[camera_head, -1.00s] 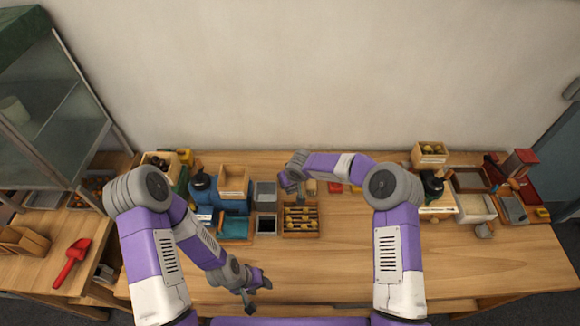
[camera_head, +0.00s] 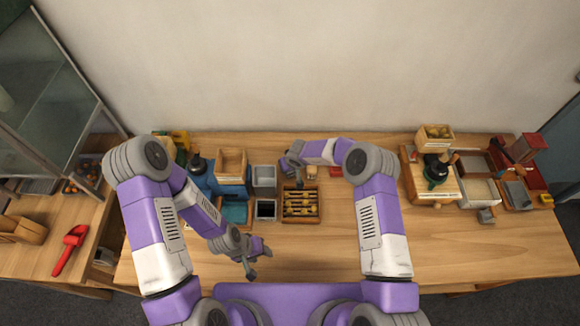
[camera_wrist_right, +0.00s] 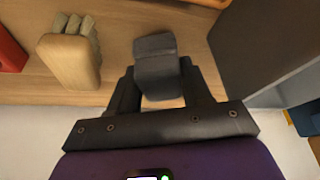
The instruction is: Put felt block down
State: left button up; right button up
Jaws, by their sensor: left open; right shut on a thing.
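The felt block (camera_wrist_right: 155,68) is a dark grey block between the fingers of my right gripper (camera_wrist_right: 157,85) in the right wrist view. The gripper is shut on it, over the wooden table top. I cannot tell whether the block touches the table. In the head view my right gripper (camera_head: 293,178) is small, behind the slotted wooden tray, and the block is hard to make out there. My left gripper (camera_head: 261,264) is open and empty over the front left of the table.
A wooden brush-like piece (camera_wrist_right: 72,60) and a red object (camera_wrist_right: 9,48) stand left of the block in the wrist view. A large dark grey box (camera_wrist_right: 262,50) is close on the right. The slotted tray (camera_head: 301,219) is near. The table's middle right (camera_head: 450,248) is clear.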

jog(key=shift+f, duration=0.35)
jog(key=shift+f, duration=0.2)
jog(key=o, duration=1.3)
jog(key=shift+r, duration=0.15)
jog(key=shift+r, duration=0.3)
jog(key=v, duration=1.1)
jog(key=shift+s+r+p, duration=0.25)
jog(key=shift+p, duration=0.15)
